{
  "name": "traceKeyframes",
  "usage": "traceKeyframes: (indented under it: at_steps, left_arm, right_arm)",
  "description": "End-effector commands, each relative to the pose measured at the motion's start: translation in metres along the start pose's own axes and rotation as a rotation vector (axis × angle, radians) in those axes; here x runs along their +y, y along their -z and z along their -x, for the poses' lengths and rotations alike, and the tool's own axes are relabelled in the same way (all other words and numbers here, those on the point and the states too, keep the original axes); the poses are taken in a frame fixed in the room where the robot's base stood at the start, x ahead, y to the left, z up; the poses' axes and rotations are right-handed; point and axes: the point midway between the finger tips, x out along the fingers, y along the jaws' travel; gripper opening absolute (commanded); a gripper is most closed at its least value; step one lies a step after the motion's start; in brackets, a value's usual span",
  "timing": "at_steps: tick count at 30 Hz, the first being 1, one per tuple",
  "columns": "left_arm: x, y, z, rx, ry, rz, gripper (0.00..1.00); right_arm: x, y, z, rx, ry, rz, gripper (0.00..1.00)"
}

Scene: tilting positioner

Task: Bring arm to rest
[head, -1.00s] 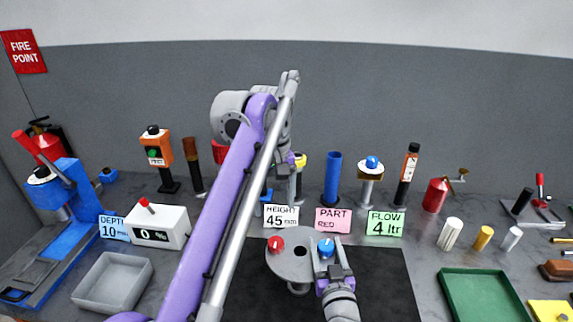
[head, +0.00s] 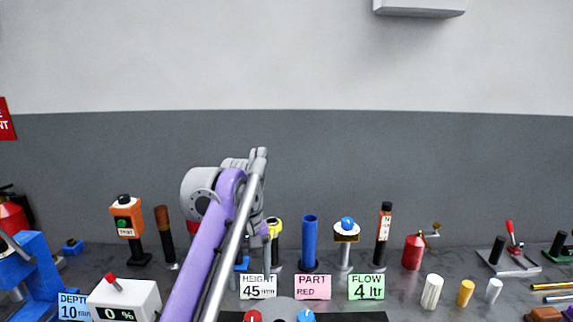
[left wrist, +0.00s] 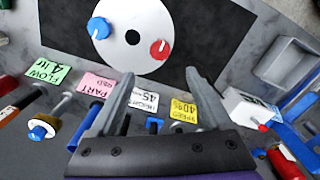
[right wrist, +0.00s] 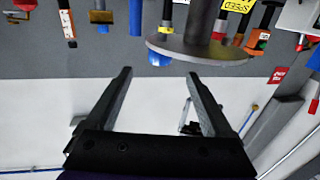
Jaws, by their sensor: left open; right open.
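The grey disc (head: 282,309) of the positioner is cut off by the bottom edge of the head view. Its red knob (head: 252,316) and blue knob (head: 306,316) show there. My right gripper (right wrist: 160,73) is open and empty. The disc (right wrist: 200,52) lies beyond its fingertips, upside down in that view, with the blue knob (right wrist: 158,58).
Label cards, including the height card (head: 258,287) and pink part card (head: 312,287), stand behind the disc. A blue cylinder (head: 310,240) and several posts line the back. A white box (head: 124,301) stands left, pale cylinders (head: 432,292) right. The air above is clear.

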Motion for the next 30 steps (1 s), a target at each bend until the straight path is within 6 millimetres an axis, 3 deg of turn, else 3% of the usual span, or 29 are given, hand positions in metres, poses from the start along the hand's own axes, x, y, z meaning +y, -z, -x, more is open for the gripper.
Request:
traceKeyframes:
  at_steps: [8,14,23,30]
  left_arm:
    - [-0.003,-0.001,-0.001,0.005,-0.004,-0.006,0.82]
    - [-0.029,-0.013,-0.014,0.064,-0.04,-0.065,0.82]
    - [-0.1,-0.071,-0.084,0.228,-0.101,-0.222,0.82]
    - [-0.159,-0.138,-0.17,0.367,-0.113,-0.342,0.82]
  right_arm:
    - [-0.001,-0.001,0.021,-0.009,0.008,-0.001,0.86]
    - [-0.005,-0.012,0.023,-0.122,0.084,0.0,0.86]
    - [0.01,-0.058,0.056,-0.505,0.135,-0.019,0.86]
    - [0.05,-0.091,0.114,-0.852,0.013,-0.058,0.86]
